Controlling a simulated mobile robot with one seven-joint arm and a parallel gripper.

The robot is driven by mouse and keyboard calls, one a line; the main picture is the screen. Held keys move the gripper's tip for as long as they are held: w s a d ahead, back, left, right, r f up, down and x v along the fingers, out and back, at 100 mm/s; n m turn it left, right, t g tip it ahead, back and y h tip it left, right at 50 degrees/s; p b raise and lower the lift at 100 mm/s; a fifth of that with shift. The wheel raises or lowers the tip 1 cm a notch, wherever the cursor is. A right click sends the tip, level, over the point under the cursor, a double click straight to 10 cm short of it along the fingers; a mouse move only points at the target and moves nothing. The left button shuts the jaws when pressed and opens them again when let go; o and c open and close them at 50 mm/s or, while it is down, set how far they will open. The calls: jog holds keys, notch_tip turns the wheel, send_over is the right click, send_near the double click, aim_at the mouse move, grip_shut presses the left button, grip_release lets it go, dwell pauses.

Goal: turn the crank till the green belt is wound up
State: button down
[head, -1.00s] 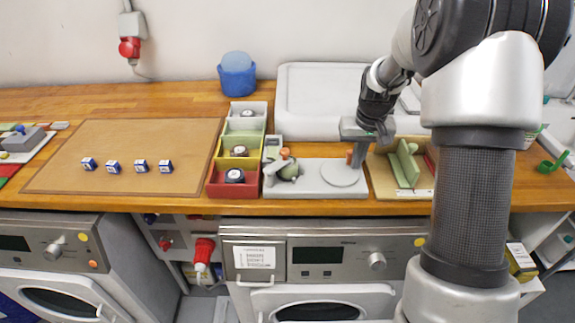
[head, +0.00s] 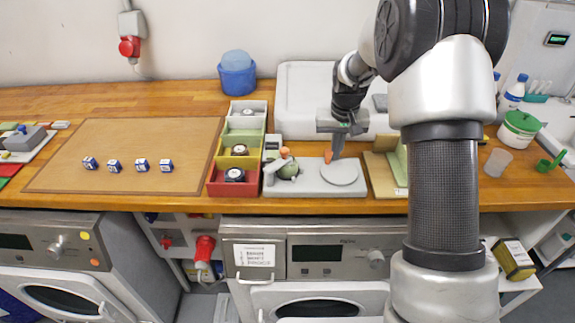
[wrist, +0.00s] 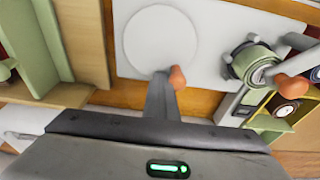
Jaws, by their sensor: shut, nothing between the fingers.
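A light grey plate (head: 315,190) lies near the bench's front edge, with a round disc (head: 340,173) on its right part. An orange knob (head: 328,157) is at the disc's back edge. My gripper (head: 336,155) is shut and empty, pointing down just right of this knob. In the wrist view the fingertips (wrist: 161,82) are beside the knob (wrist: 178,77), seemingly touching it, not around it. The green belt spool (head: 289,171) is at the plate's left, with a second orange handle (head: 284,152); the wrist view shows the spool (wrist: 252,62) more closely.
A row of grey, green, yellow and red bins (head: 234,190) stands left of the plate. Wooden and green pieces (head: 384,170) stand close on the right. A large pale tray (head: 300,100) is behind. A brown board (head: 120,140) carries several small boxes.

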aim_at(325, 175)
jog(key=a, duration=0.2)
jog(key=shift+s+a+f, duration=0.15)
jog(key=shift+s+a, duration=0.15)
jog(key=shift+s, duration=0.05)
jog(key=shift+s+a, duration=0.35)
jog(key=shift+s, duration=0.05)
jog(key=shift+s+a+f+b, duration=0.15)
jog(key=shift+s+b, duration=0.3)
jog(key=shift+s, duration=0.15)
jog(key=shift+s+b, duration=0.45)
jog(key=shift+s, duration=1.6)
jog(key=c, duration=1.7)
grip_release()
jog(key=shift+s, duration=0.1)
